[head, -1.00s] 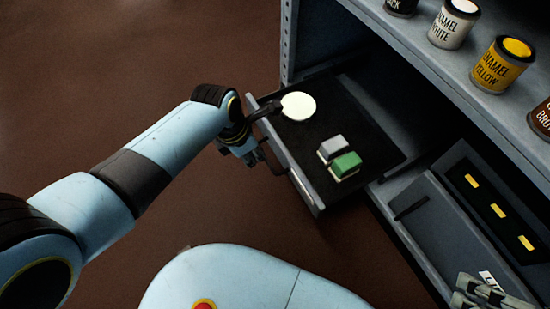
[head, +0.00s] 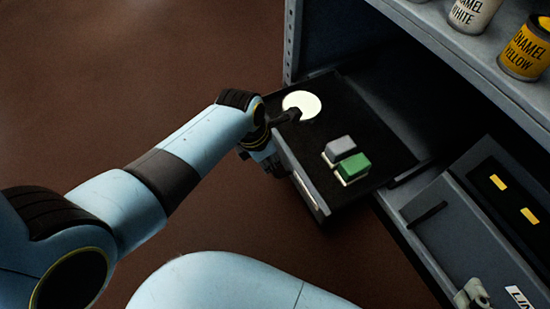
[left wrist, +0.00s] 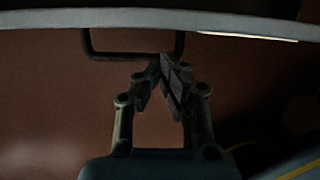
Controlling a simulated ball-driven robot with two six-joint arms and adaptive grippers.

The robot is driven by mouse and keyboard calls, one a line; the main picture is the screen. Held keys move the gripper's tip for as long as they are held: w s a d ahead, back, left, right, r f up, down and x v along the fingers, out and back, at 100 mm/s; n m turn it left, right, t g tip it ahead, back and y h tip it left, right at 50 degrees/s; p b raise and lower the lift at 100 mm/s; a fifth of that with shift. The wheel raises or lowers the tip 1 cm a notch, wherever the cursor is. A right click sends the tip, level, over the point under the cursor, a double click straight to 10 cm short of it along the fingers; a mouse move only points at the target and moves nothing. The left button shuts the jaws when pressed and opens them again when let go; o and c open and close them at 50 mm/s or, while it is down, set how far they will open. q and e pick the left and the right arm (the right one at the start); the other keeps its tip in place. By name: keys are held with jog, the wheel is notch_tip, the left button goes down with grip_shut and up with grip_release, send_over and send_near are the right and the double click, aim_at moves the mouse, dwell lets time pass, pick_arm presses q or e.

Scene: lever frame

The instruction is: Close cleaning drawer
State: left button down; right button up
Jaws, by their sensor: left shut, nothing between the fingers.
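The dark drawer (head: 385,138) stands pulled out of the grey cabinet (head: 293,40). In it lie a white round disc (head: 301,105), a grey block (head: 340,149) and a green block (head: 353,166). My left gripper (head: 275,166) is at the outer side of the drawer front (head: 303,184), shut and empty. In the left wrist view, the shut fingers (left wrist: 162,66) overlap the lower right of the dark loop handle (left wrist: 132,55) under the drawer's front edge (left wrist: 60,20). Whether they touch the handle I cannot tell. My right gripper is out of view.
Paint tins, white (head: 472,12) and yellow (head: 527,48), stand on the shelf above right. A grey panel with yellow marks (head: 470,205) lies lower right of the drawer. The brown floor (head: 120,90) left of the drawer is clear.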

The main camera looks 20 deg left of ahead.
pick_arm(q)
jog(key=shift+w+d+b, duration=0.35)
jog(key=shift+w+d, duration=0.1)
jog(key=shift+w, duration=0.15)
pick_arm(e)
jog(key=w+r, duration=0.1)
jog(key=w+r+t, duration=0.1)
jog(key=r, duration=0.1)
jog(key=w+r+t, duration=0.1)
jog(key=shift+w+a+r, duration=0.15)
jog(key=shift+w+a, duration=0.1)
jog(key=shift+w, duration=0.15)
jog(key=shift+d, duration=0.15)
